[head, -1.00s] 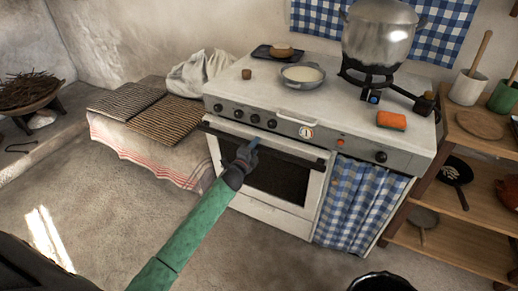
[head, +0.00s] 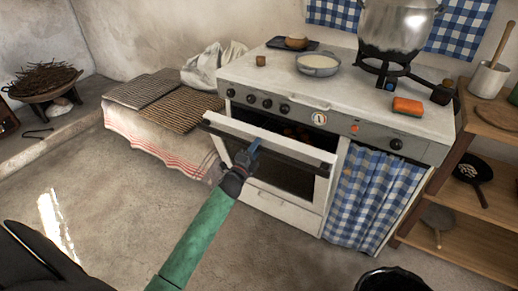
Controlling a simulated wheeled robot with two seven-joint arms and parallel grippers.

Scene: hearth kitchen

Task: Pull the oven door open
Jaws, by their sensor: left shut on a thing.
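The white stove (head: 345,95) stands at centre right, with a row of dark knobs along its front panel. Its oven door (head: 208,125) is partly open, its top edge tilted out from the front, and a dark gap with some brownish things inside shows above it. A dark handle bar (head: 290,152) runs across the upper part of the door. My left gripper (head: 252,150), with blue fingertips on a green arm, is shut on this handle near its middle. My right gripper is not in view.
A blue checked curtain (head: 370,195) hangs right of the oven. A steel pot (head: 397,25), a pan (head: 317,63) and an orange sponge (head: 407,106) sit on the stove top. A black bucket (head: 390,281) stands on the floor in front. The floor before the door is clear.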

